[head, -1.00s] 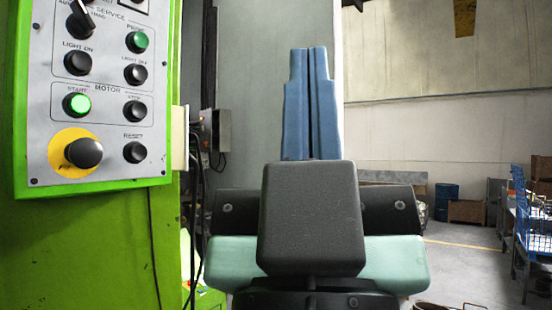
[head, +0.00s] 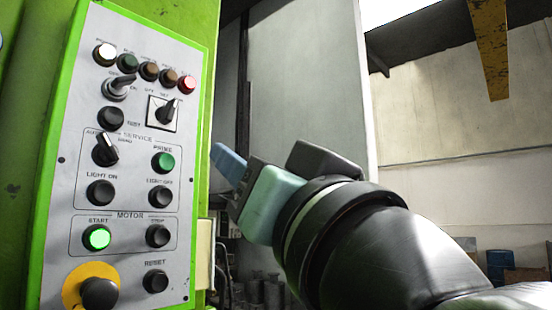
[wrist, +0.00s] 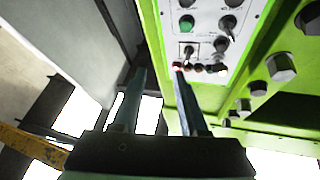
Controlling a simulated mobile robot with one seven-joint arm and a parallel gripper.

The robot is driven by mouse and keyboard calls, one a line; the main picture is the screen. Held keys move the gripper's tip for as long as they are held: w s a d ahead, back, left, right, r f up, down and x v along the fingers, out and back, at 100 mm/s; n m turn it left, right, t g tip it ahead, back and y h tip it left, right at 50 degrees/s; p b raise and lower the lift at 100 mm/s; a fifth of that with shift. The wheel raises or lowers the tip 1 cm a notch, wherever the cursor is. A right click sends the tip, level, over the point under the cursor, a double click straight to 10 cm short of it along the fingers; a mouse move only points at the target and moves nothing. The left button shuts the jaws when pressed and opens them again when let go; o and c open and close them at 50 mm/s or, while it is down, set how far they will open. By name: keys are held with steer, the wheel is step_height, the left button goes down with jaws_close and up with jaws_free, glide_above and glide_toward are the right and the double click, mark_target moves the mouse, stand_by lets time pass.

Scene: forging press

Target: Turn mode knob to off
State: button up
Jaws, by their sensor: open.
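On the grey control panel (head: 140,200), a black knob (head: 165,111) sits on a white square plate, its handle pointing up and right. The small lettering above it seems to include OFF. The knob also shows in the wrist view (wrist: 189,51), which sees the panel upside down. Another black selector (head: 105,150) has AUTO lettering beside it. I cannot read which is labelled mode. My gripper (head: 227,160) is open and empty, right of the panel, its blue fingers pointing left and up. In the wrist view, its fingertips (wrist: 159,72) are apart, with the right one near the panel edge.
A row of lamps and a grey-levered switch (head: 119,87) lie close to the plate. Lit START button (head: 97,237) and a yellow-ringed black button (head: 98,293) are lower. The green machine housing (wrist: 255,95) carries large bolts. A grey column (head: 300,95) stands behind my arm.

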mark_target(173, 110)
steer(key=w+a+r+n+g+y+p, duration=0.1)
steer(key=a+r+p, duration=0.1)
steer(key=a+p, duration=0.1)
steer(key=w+a+r+g+y+p, duration=0.1)
steer(key=w+a+r+p, duration=0.1)
steer(key=a+r+p, duration=0.1)
steer(key=w+a+r+n+g+y+p, duration=0.1)
steer(key=w+a+r+p, duration=0.1)
steer(key=a+r, duration=0.1)
steer(key=shift+w+a+r+n+g+p, duration=0.2)
steer(key=shift+a+r+n+g+p, duration=0.15)
steer(key=shift+a, duration=0.2)
steer(key=shift+w+a+f, duration=0.1)
steer(key=shift+w+a, duration=0.25)
jaws_close()
